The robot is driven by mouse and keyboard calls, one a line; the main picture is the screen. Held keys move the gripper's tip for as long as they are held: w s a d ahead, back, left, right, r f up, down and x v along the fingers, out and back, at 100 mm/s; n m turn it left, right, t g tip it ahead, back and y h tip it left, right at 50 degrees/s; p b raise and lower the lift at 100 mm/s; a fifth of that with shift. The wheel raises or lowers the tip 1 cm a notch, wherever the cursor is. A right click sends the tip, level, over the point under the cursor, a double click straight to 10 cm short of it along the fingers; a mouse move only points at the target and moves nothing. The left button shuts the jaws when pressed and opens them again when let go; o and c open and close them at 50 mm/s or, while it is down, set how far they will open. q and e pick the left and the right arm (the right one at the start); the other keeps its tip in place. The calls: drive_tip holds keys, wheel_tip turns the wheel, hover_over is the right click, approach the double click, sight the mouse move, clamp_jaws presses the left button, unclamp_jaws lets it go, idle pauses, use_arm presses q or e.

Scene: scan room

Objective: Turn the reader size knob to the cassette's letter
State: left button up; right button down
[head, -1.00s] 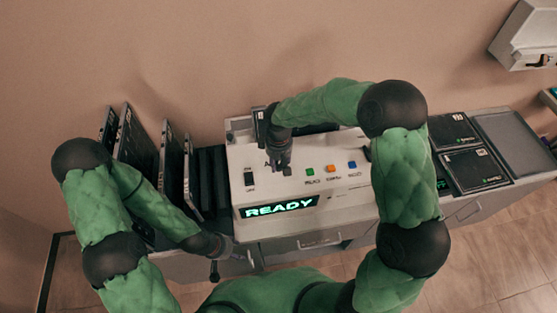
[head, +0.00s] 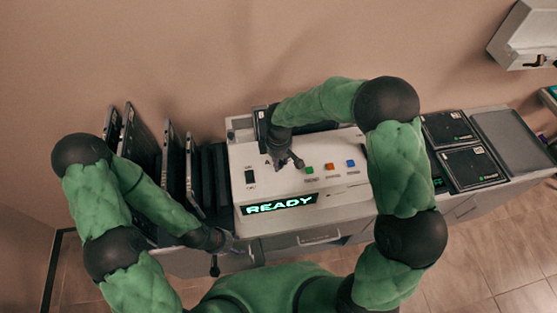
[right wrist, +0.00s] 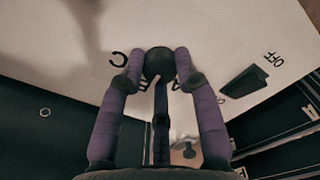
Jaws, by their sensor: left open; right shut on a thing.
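The white reader (head: 345,192) stands in the middle of the head view, its green display (head: 280,204) showing READY. My right gripper (head: 287,161) points down onto its top panel. In the right wrist view my right gripper (right wrist: 158,72) is shut on the dark round size knob (right wrist: 157,60). A letter C (right wrist: 118,58) is printed left of the knob there; a letter A (head: 267,162) shows beside the gripper in the head view. The knob's pointer is not clear. My left gripper (head: 224,242) is open and empty at the reader's front left. I cannot read a cassette's letter.
Green (head: 310,169), orange (head: 329,166) and blue (head: 350,162) buttons lie right of the knob; a black switch (head: 250,177) lies left. Dark panels (head: 140,145) stand in a rack at left. Flat cassettes (head: 473,167) and a grey tray (head: 512,140) lie at right.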

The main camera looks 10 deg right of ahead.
sight(280, 164)
drive_tip(key=shift+s+f, duration=0.15)
drive_tip(key=shift+s, duration=0.05)
drive_tip(key=c, duration=0.9)
unclamp_jaws()
drive_tip(key=shift+d, duration=0.15)
drive_tip(key=shift+w, duration=0.1)
drive_tip(key=shift+w+r, duration=0.1)
drive_tip(key=shift+r, duration=0.5)
wheel_tip(280, 164, up, 11)
drive_tip(key=shift+f, duration=0.1)
